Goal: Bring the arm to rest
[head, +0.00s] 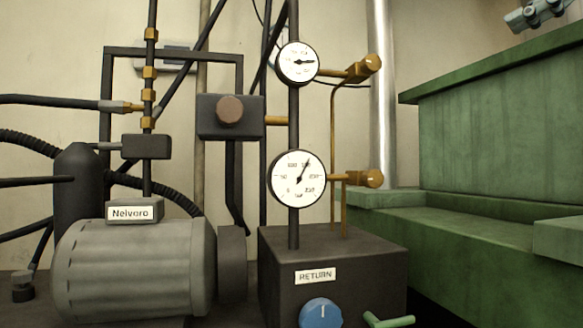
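Neither of my grippers can be made out in the head view. A small blue-grey jointed part shows at the top right corner, cut off by the frame, above the green machine (490,130). I cannot tell whether it belongs to my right arm. No fingertips and no held object are visible.
A grey motor (135,270) labelled Nelvaro stands at lower left. Beside it is a dark block (375,262) labelled RETURN, with a blue knob (320,314) and a green lever (388,321). Two gauges, an upper (297,63) and a lower (297,178), rise above it.

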